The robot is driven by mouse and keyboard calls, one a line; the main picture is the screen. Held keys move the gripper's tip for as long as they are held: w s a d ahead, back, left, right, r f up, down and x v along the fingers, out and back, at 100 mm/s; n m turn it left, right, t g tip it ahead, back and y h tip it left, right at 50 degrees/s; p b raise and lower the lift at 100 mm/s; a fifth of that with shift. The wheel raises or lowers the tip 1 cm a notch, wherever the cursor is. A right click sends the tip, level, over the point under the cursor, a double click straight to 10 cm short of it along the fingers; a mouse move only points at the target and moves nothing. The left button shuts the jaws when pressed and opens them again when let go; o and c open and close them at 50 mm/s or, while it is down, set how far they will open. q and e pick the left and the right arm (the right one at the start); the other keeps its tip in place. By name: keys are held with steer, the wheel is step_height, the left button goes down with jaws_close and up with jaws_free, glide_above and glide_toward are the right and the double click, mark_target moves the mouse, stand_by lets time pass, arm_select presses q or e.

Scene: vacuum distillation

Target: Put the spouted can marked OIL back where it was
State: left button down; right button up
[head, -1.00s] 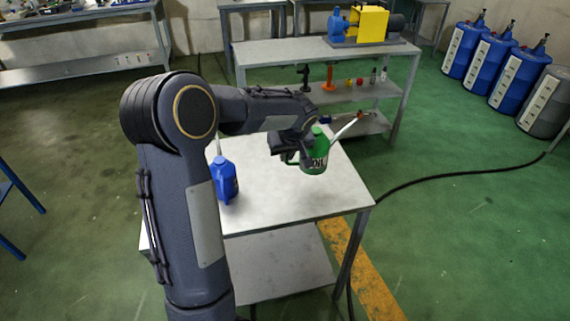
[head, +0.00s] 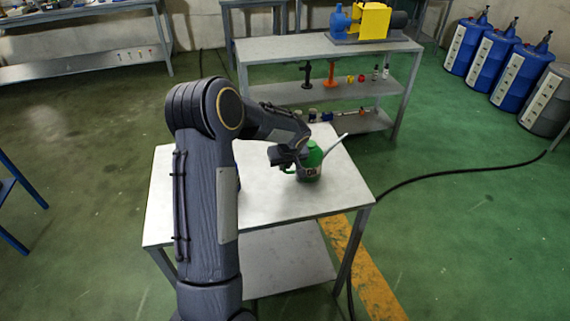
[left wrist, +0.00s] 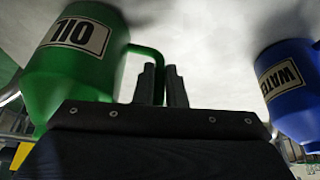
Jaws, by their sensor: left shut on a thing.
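The green spouted can marked OIL (head: 311,164) is upright over the right part of the metal table, its pale spout pointing up and right. Its base is at or just above the tabletop; I cannot tell whether it touches. My left gripper (head: 287,160) is on the can's left, shut on its handle. In the left wrist view the fingers (left wrist: 164,85) close at the green handle beside the can body (left wrist: 62,83), which appears upside down. My right gripper is not in view.
The metal table (head: 290,205) has bare room in front and to the right. A shelf bench (head: 285,50) stands behind.

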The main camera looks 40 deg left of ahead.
arm_select(q)
steer(key=shift+f, duration=0.1)
steer(key=c, duration=1.5)
jaws_free()
steer(key=v, duration=1.2)
steer(key=s+d+r+m+t+h, duration=0.1)
steer(key=s+d+r+m+h, duration=0.2)
steer(key=s, duration=0.5)
steer(key=s+d+r+m+h, duration=0.1)
steer(key=s+d+r, duration=0.1)
steer(key=s+d, duration=0.45)
steer(key=s+d+f+m+t+h, duration=0.1)
steer(key=s+d+m, duration=0.1)
steer(key=s+d, duration=0.2)
steer(key=s+d+f+m+h, duration=0.1)
steer(key=s+d, duration=0.3)
steer(key=s, duration=0.5)
steer(key=shift+s+d+m+t+h+b, duration=0.3)
steer(key=shift+m+t+h+b, duration=0.1)
steer(key=shift+m+h, duration=0.4)
steer(key=shift+a, duration=0.1)
